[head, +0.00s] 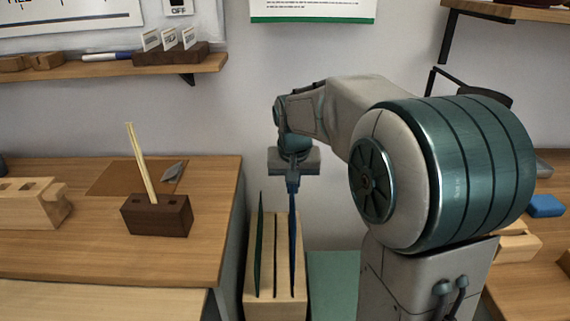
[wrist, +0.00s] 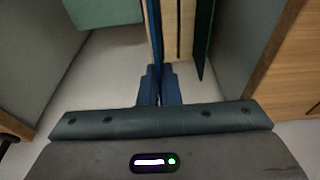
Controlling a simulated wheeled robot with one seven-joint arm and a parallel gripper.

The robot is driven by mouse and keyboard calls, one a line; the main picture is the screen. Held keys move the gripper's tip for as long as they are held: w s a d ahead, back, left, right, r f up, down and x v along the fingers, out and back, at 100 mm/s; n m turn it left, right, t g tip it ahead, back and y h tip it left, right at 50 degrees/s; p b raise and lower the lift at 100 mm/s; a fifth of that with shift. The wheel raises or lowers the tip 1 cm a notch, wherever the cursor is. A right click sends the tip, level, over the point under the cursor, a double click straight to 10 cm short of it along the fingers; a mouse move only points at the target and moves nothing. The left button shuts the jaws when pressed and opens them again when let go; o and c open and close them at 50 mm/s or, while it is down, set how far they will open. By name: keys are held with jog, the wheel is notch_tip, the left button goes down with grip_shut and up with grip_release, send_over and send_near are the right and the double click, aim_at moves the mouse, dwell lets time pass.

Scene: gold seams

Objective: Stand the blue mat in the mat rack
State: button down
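The pale wooden mat rack (head: 283,306) stands on the floor in the gap between the benches; part of it shows in the wrist view (wrist: 171,30). The thin blue mat (head: 292,253) is upright, edge-on, at the rack's right slot, its lower edge about level with that of the dark green mat (head: 260,250) in the left slot. The middle slot looks empty. My gripper (head: 292,187) is above the rack, shut on the blue mat's top edge. In the wrist view the blue mat (wrist: 157,35) runs out from between my fingertips (wrist: 160,72).
A wooden bench (head: 90,255) with a dark block (head: 157,215) holding sticks is left of the rack. A green box-like surface (head: 333,280) is right of it, and another bench with a blue block (head: 545,206) is far right.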

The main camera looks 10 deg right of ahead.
jog(key=shift+w, duration=0.45)
jog(key=shift+s+f+b, duration=0.1)
jog(key=shift+f+b, duration=1.55)
jog(key=shift+f, duration=0.2)
jog(key=s+b+x, duration=0.2)
jog(key=b+x, duration=0.6)
jog(key=x, duration=0.3)
jog(key=shift+s+a+f, duration=0.35)
jog(key=shift+f, duration=0.15)
dwell(2.2)
jog(key=c, duration=1.6)
grip_release()
jog(key=shift+o, duration=0.2)
jog(key=shift+r, duration=0.1)
jog(key=p+v, duration=0.6)
jog(key=v, duration=0.2)
jog(key=shift+r+p, duration=0.35)
